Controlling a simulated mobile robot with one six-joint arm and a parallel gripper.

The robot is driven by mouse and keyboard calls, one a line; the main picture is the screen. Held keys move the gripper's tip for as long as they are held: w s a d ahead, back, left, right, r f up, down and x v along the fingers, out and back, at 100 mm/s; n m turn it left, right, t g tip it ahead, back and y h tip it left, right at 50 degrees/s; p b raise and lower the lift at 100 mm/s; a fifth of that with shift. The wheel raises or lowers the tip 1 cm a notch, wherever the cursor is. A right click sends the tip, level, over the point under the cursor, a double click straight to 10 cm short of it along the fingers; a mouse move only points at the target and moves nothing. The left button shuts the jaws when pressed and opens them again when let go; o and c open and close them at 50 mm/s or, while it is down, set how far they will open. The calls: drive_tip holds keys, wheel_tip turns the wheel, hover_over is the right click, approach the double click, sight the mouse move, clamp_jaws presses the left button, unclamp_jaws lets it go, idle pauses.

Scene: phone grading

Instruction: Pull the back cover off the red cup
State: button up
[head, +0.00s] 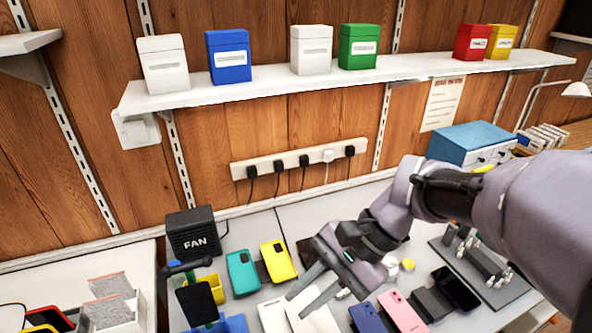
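I cannot make out a red cup or a back cover held on one in this head view. My gripper (295,307) reaches down and to the left over the workbench, above white flat pieces (318,322). Its two fingers look spread apart, with nothing visible between them. Several phones or covers lie around it: a teal one (242,272) and a yellow one (278,261) to the left, a blue one (367,319) and a pink one (402,311) to the right. My arm hides part of the bench.
A black FAN box (193,234) stands at the back left, near a dark stand (187,268). A dark fixture (480,262) and a dark phone (456,288) lie right. A shelf (250,89) with coloured boxes, including a red one (472,43), runs above the bench.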

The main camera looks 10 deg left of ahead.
drive_tip(key=w+a+f+m+g+y+b, duration=0.2)
drive_tip(key=w+a+f+m+g+y, duration=0.5)
drive_tip(key=w+a+f, duration=0.4)
drive_tip(key=s+a+n+t+y+p, duration=0.1)
drive_tip(key=s+a, duration=0.3)
drive_tip(key=a, duration=0.4)
drive_tip(key=shift+s+a+y, duration=0.2)
drive_tip(key=shift+a+y, duration=0.05)
drive_tip(key=shift+y, duration=0.05)
clamp_jaws()
drive_tip(key=shift+s+d, duration=0.1)
drive_tip(key=shift+s, duration=0.1)
